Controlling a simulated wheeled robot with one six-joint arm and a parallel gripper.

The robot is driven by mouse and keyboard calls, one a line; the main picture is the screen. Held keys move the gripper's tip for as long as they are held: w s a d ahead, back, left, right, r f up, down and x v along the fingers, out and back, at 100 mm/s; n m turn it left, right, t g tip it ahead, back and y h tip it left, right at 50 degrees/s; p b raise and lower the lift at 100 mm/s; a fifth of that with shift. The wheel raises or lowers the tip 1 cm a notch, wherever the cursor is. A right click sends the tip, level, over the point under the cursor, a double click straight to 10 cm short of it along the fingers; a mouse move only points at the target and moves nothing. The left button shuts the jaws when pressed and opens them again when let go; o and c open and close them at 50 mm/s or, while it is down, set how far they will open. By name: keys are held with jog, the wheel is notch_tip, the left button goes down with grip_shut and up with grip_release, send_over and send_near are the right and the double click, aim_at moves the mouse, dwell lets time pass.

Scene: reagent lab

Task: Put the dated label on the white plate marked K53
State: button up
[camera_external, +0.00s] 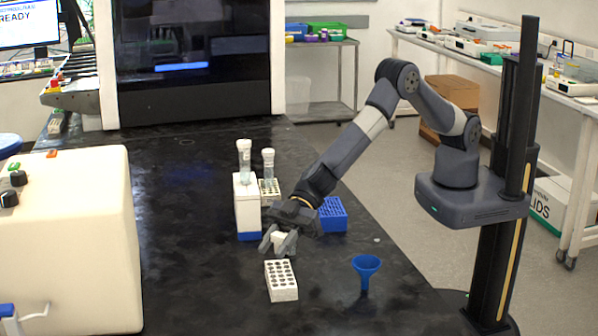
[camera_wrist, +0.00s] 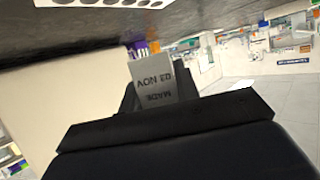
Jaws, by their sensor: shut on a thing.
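The dated label (camera_wrist: 153,85) is a small pale grey piece reading "MADE 03 NOV", upside down in the wrist view. My gripper (camera_external: 278,246) is shut on it and holds it over the dark bench; a white bit of it shows between the fingers in the external view. A white block with rows of dark holes (camera_external: 282,284) lies just in front of my gripper, apart from it. Its edge also shows at the top of the wrist view (camera_wrist: 112,4). I cannot read a K53 mark on it or anywhere else.
A blue funnel (camera_external: 365,268) stands to the right. A large cream machine (camera_external: 75,240) fills the left. The bench between is clear.

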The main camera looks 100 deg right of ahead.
aim_at(277, 277)
jog(key=shift+f+b, duration=0.3)
jog(key=shift+f, duration=2.2)
jog(key=shift+f, duration=0.1)
jog(key=shift+f, duration=0.15)
jog(key=o, duration=0.9)
jog(key=shift+o, duration=0.2)
jog(key=shift+r, duration=0.35)
jog(key=shift+b+v, duration=0.4)
jog(key=shift+v, duration=0.85)
notch_tip(277, 277, up, 7)
jog(key=p, duration=0.1)
jog(key=shift+s+p, duration=0.2)
jog(key=shift+p, duration=0.1)
jog(key=shift+d, duration=0.15)
